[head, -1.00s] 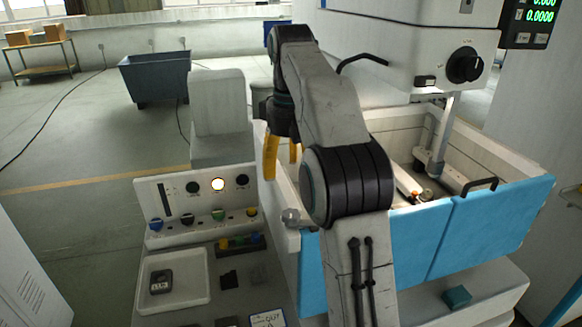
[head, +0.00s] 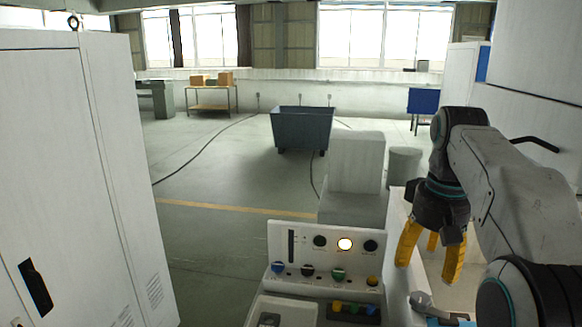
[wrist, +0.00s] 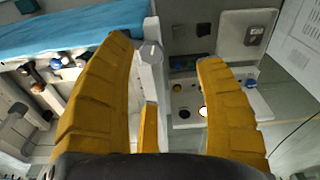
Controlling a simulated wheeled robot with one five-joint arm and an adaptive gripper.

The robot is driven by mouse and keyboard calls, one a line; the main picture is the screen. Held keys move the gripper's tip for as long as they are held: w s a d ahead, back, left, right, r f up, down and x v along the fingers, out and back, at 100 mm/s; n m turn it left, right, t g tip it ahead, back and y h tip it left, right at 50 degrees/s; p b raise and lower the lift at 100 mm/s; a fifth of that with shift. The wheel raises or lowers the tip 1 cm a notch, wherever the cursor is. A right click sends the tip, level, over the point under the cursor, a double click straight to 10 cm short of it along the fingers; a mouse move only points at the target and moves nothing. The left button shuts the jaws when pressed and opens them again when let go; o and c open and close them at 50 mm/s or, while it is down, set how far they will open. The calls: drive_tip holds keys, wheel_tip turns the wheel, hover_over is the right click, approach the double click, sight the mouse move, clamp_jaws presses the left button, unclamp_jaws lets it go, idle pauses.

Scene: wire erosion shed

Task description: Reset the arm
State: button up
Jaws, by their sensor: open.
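My gripper (head: 432,258) hangs from my raised arm at the right of the head view, with its yellow fingers pointing down. The fingers are spread and nothing is between them. In the wrist view my gripper (wrist: 170,85) also shows open and empty. The control panel (head: 328,240) with knobs and a lit white lamp (head: 345,244) stands to the left of my gripper and apart from it. A grey knob or lever end (head: 420,299) is below the fingers.
A tall white cabinet (head: 85,180) fills the left side. A dark blue wheeled bin (head: 302,128) and a table with boxes (head: 211,98) stand farther back. A pale block (head: 355,168) is behind the panel. Open floor (head: 220,240) lies between cabinet and panel.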

drive_tip(key=s+a+f+t, duration=0.2)
drive_tip(key=s+a+f, duration=0.1)
drive_tip(key=s+f, duration=0.4)
drive_tip(key=s+a+f+t+b, duration=0.1)
drive_tip(key=s+a+f, duration=0.3)
drive_tip(key=s, duration=0.9)
wheel_tip(320, 180, down, 4)
drive_tip(key=shift+r+n+t, duration=0.2)
drive_tip(key=shift+n+t, duration=0.1)
drive_tip(key=shift+t, duration=0.2)
